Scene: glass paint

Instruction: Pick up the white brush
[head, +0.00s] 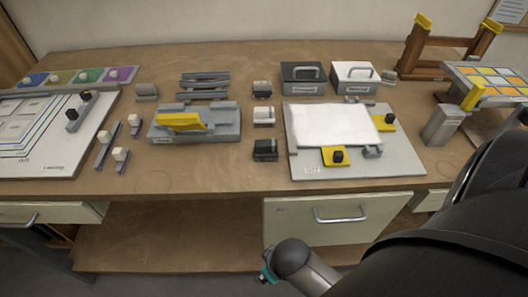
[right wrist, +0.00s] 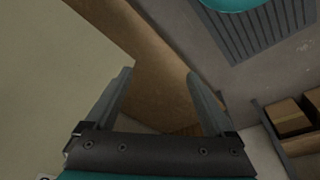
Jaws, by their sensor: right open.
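Several small tools with white heads lie on the left of the bench in the head view, one of them at its front (head: 119,157). A white-topped block (head: 264,116) sits mid-bench between a grey one and a black one (head: 265,150). I cannot tell for sure which of these is the white brush. My right gripper (right wrist: 160,73) is open and empty in the right wrist view, with no brush between its fingers. In the head view my right arm comes in from the right, below the bench front; its fingers do not show. My left gripper is not in view.
A grey fixture with a yellow handle (head: 181,122) stands mid-bench. To its right is a board with a white sheet (head: 333,124) and yellow clamps. Black (head: 303,78) and white boxes (head: 354,76) stand behind. A drawer (head: 340,219) hangs below. Brown boxes (right wrist: 288,117) show in the right wrist view.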

